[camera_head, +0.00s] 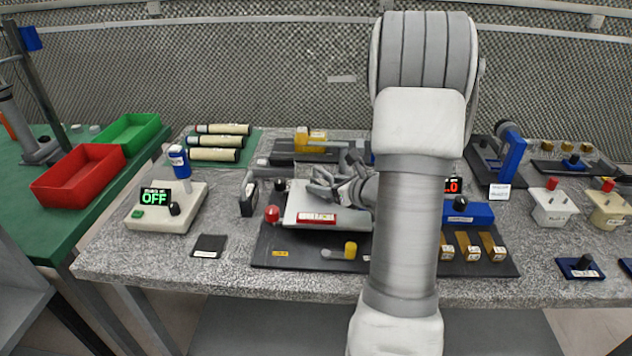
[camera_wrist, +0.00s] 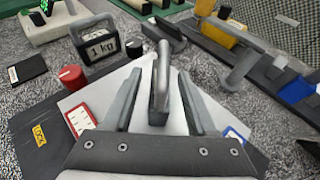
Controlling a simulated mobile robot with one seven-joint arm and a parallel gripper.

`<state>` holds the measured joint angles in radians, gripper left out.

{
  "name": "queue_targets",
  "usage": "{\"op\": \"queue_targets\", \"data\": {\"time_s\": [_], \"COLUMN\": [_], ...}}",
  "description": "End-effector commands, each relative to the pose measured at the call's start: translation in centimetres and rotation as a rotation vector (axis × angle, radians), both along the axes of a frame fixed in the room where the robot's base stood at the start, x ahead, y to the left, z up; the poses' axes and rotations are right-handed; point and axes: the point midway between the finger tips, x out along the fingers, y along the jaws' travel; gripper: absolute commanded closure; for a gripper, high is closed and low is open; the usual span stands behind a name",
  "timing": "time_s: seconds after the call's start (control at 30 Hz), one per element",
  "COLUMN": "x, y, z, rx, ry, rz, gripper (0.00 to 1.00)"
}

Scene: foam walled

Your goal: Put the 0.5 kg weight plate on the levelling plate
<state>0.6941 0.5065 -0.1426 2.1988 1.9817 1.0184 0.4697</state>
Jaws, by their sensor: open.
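The levelling plate (camera_head: 298,203) is a pale, flat plate with a red-framed label, on a dark base at the middle of the bench. In the wrist view its pale surface (camera_wrist: 100,94) lies below my gripper (camera_wrist: 160,74). My gripper also shows in the head view (camera_head: 335,187), low over the plate. Its fingers are open, one on each side of a grey handled piece (camera_wrist: 158,82) seen edge-on, with a gap on both sides. This piece appears to stand on the levelling plate. It may be the 0.5 kg weight plate, but no label on it shows.
A 1 kg weight (camera_head: 249,196) with a handle stands left of the levelling plate. A red knob (camera_head: 272,213) is at the plate's left corner. A white box reading OFF (camera_head: 165,210) is further left. Dark holders and a yellow part (camera_head: 310,141) stand behind.

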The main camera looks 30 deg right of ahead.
Motion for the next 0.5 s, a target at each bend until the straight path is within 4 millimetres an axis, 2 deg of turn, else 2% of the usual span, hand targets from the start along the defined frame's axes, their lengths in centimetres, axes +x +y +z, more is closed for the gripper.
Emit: {"op": "queue_targets", "data": {"time_s": [0.1,0.23,0.4,0.5], "x": [-2.6,-5.1,-7.3,-7.9], "y": [-0.5,-0.8,-1.1,-1.1], "z": [1.3,2.3,3.1,3.3], "rx": [-0.001,-0.001,-0.002,-0.001], "ry": [-0.001,-0.001,0.0,0.0], "rz": [-0.005,-0.004,-0.001,-0.001], "gripper": [0.43,0.43,0.43,0.43]}}
